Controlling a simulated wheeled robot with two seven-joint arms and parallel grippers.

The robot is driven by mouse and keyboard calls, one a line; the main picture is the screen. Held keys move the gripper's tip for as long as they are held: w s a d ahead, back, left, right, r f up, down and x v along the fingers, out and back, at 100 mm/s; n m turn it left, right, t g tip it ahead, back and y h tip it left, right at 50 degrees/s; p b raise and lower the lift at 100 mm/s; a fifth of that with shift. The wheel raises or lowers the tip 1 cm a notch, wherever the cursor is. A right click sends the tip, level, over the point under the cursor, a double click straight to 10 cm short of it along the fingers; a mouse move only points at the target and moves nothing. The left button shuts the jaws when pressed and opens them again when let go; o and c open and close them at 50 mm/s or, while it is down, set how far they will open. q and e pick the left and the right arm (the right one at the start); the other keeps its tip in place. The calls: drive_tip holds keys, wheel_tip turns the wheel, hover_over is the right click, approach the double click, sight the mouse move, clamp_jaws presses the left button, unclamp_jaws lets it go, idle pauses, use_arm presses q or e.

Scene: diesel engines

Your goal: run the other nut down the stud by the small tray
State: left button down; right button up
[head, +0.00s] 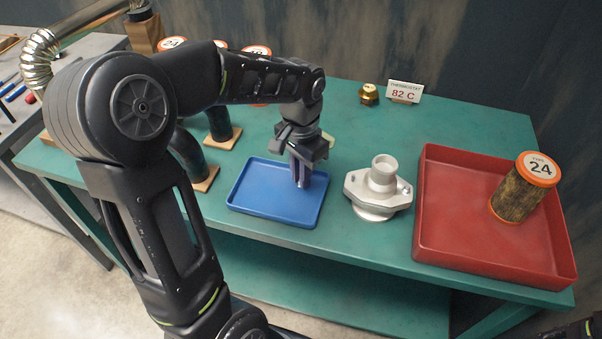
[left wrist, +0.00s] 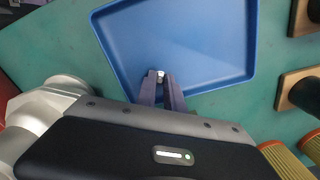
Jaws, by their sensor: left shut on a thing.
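My left gripper (head: 300,182) points down into the small blue tray (head: 247,203), near its right side. In the left wrist view its fingers (left wrist: 161,84) are closed on a small silvery nut (left wrist: 160,73), just over the tray floor (left wrist: 190,40). In the head view the fingers hide the nut. The pale metal housing (head: 381,183) stands right of the tray, apart from it, with a round neck and a flange. My right gripper is out of view.
A red tray (head: 455,247) right of the housing holds an orange-capped filter (head: 517,195). Dark cylinders on wooden blocks (head: 224,138) stand left of the blue tray.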

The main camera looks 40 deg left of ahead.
use_arm(q)
drive_tip(key=shift+r, duration=0.1)
idle(0.4)
drive_tip(key=shift+r+p, duration=2.05)
drive_tip(key=shift+r, duration=0.4)
drive_tip(key=shift+s+n, duration=0.1)
drive_tip(key=shift+n, duration=0.2)
drive_tip(key=w+d+r+n, duration=0.2)
drive_tip(key=w+r+n, duration=0.15)
drive_tip(key=w, duration=0.55)
drive_tip(key=w+d+m, duration=0.1)
drive_tip(key=w+d, duration=0.1)
drive_tip(key=d, duration=0.3)
drive_tip(key=w+d+f+m, duration=0.1)
drive_tip(key=w+d, duration=0.2)
drive_tip(key=d, duration=0.2)
drive_tip(key=shift+w+d+f, duration=0.15)
drive_tip(key=shift+w, duration=0.15)
